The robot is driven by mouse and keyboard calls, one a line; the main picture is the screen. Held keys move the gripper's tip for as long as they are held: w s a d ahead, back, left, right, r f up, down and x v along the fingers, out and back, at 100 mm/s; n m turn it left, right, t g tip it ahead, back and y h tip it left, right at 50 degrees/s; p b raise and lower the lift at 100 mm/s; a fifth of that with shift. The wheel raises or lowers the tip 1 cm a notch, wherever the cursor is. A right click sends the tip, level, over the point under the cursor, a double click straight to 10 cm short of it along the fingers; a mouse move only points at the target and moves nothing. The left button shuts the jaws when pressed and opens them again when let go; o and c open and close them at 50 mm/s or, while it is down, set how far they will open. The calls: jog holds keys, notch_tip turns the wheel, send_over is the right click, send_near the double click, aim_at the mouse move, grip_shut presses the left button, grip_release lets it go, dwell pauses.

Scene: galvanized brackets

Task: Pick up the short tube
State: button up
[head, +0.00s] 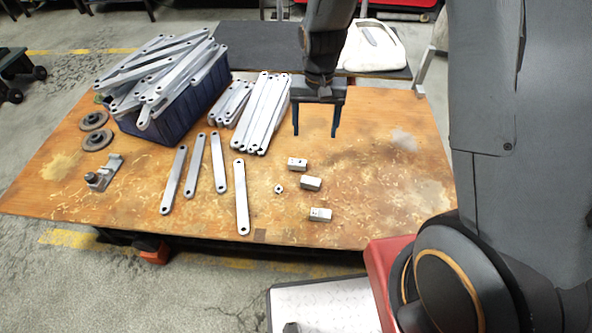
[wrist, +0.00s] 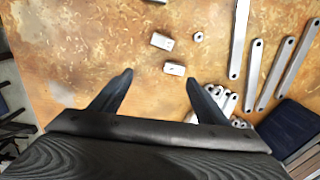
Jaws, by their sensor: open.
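Several small silvery pieces lie apart on the wooden table. Three are short, block-like lengths: the farthest (head: 297,164), the middle one (head: 311,183) and the nearest (head: 320,215). A much smaller piece with a hole (head: 279,189) lies left of them. I cannot tell for sure which one is the short tube. In the wrist view the farthest block (wrist: 174,69) lies just beyond and between the fingertips, with the middle block (wrist: 162,41) and small piece (wrist: 198,37) farther off. My gripper (head: 315,134) is open and empty, pointing down above the table behind the blocks.
Long flat galvanized bars (head: 241,198) lie left of the small pieces. More bars are stacked behind (head: 262,112) and heaped in a blue crate (head: 190,105). Dark discs (head: 95,121) and a metal fixture (head: 104,172) are at far left. The table's right side is clear.

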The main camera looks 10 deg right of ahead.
jog(key=b, duration=0.3)
send_near(297, 162)
jog(key=shift+w+d+f+m, duration=0.2)
jog(key=shift+d+f+m, duration=0.2)
jog(key=f, duration=0.8)
jog(key=shift+s+a, duration=0.2)
jog(key=shift+a, duration=0.15)
jog(key=shift+c, duration=0.2)
jog(key=c, duration=1.1)
